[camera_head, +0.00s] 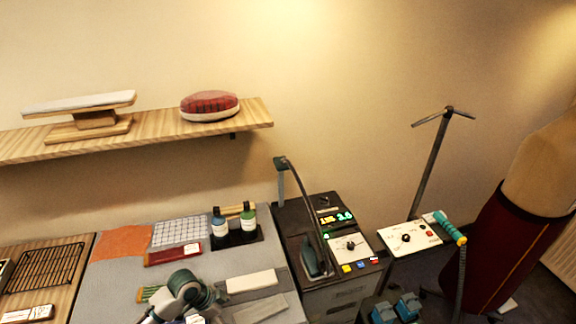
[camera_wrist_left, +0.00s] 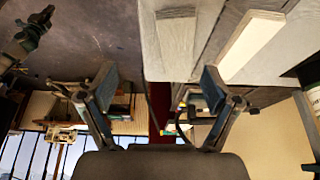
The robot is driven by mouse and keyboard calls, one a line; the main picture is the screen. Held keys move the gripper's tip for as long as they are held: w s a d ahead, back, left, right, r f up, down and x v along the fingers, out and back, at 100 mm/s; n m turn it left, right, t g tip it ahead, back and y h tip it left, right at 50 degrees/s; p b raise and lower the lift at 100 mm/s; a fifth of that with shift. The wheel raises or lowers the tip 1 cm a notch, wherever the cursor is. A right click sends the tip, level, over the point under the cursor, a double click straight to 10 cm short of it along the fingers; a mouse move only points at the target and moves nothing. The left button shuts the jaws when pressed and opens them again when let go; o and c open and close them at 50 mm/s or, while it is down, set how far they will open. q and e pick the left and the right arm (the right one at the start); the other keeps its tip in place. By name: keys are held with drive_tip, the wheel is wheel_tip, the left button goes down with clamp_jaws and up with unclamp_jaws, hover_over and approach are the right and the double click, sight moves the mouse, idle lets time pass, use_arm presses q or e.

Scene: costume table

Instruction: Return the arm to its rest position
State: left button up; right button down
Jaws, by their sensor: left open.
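In the wrist view my left gripper (camera_wrist_left: 158,88) is open. Its two fingers stand wide apart with nothing between them. In the head view a grey and teal part of my left arm shows low at the table's front; its fingers cannot be made out there. My right gripper (camera_head: 396,309) shows at the bottom of the head view, right of the table, with two teal pads apart and nothing seen between them. The grey table (camera_head: 120,279) carries a pale block (camera_head: 251,281); a long pale block (camera_wrist_left: 248,45) also shows in the wrist view.
Two bottles (camera_head: 220,224) stand at the table's back. An iron (camera_head: 314,259) rests at a dark control station (camera_head: 300,215). A steamer panel (camera_head: 409,237) with a pole (camera_head: 433,165) stands to the right, near a dress form (camera_head: 515,240). A shelf (camera_head: 160,131) holds a red cushion (camera_head: 209,104).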

use_arm(q)
drive_tip(key=s+d+f+n+t, duration=0.2)
drive_tip(key=s+d+f+n, duration=0.3)
drive_tip(key=s+f, duration=0.4)
drive_tip(key=s+a+f+n+y, duration=0.1)
drive_tip(key=s+a+n+y, duration=0.1)
drive_tip(key=s+a+n, duration=0.35)
drive_tip(key=s+a+n+y, duration=0.2)
drive_tip(key=s+n, duration=0.1)
drive_tip(key=s, duration=0.5)
wheel_tip(320, 180, down, 28)
drive_tip(key=s+g+b, duration=0.1)
drive_tip(key=s+b, duration=0.1)
drive_tip(key=s+a+f+m+g+b, duration=0.1)
drive_tip(key=s+a+f, duration=0.2)
drive_tip(key=s+f, duration=1.4)
drive_tip(key=shift+f, duration=0.3)
use_arm(e)
drive_tip(key=f, duration=0.1)
drive_tip(key=d+f, duration=0.1)
drive_tip(key=f, duration=0.1)
drive_tip(key=shift+s+d+f, duration=0.1)
drive_tip(key=shift+s, duration=0.05)
